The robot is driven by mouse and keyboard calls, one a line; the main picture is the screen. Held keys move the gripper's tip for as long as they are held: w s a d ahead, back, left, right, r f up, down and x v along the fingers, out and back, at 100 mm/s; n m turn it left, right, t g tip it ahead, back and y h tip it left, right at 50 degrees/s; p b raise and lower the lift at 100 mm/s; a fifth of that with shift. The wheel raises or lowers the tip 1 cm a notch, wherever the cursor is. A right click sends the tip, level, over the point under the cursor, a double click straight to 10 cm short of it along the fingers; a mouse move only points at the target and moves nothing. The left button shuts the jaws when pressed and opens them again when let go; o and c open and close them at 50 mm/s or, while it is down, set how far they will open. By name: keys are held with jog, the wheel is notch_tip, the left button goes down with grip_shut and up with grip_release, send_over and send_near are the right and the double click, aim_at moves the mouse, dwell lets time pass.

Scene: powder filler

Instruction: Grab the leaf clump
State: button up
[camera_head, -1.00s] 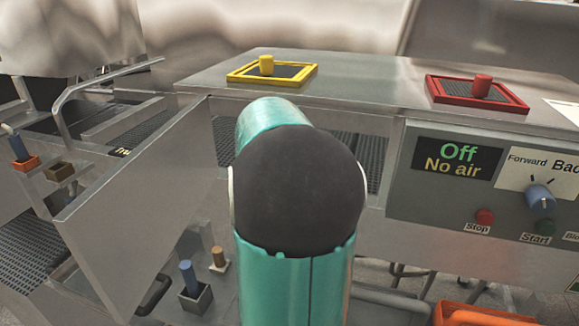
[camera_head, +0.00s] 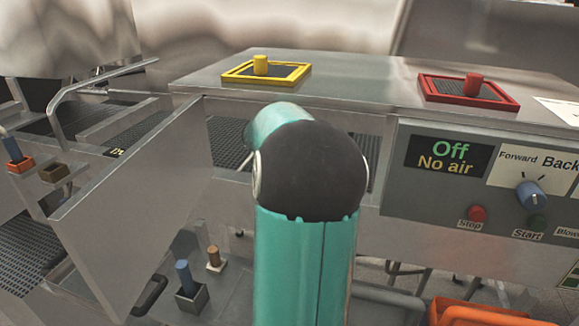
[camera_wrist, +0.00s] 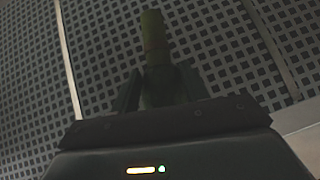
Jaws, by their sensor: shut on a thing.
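In the wrist view, my gripper (camera_wrist: 155,85) points at a dark perforated grate and is shut on a dim olive-brown cylinder (camera_wrist: 153,38). The cylinder sticks out beyond the fingertips; its lower part is hidden between the fingers. It is too dark to tell whether this piece is the leaf clump, and nothing else in view clearly looks like leaves. In the head view, my teal and black arm reaches into the open bay of the machine, and it hides the gripper and the held piece.
An open metal door (camera_head: 130,205) stands left of my arm. Yellow-framed (camera_head: 266,72) and red-framed (camera_head: 468,92) panels with knobs lie on the machine top. A control panel (camera_head: 480,190) reads "Off, No air". Blue (camera_head: 183,278) and brown (camera_head: 213,257) pegs stand below; orange bins (camera_head: 490,312) at lower right.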

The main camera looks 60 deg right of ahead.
jog(key=shift+r, duration=0.1)
jog(key=shift+r, duration=1.35)
jog(key=shift+w+a+h, duration=0.1)
jog(key=shift+a+h, duration=0.2)
jog(key=shift+h, duration=0.4)
jog(key=shift+a+f+h, duration=0.1)
jog(key=shift+a+h, duration=0.15)
jog(key=shift+h, duration=0.65)
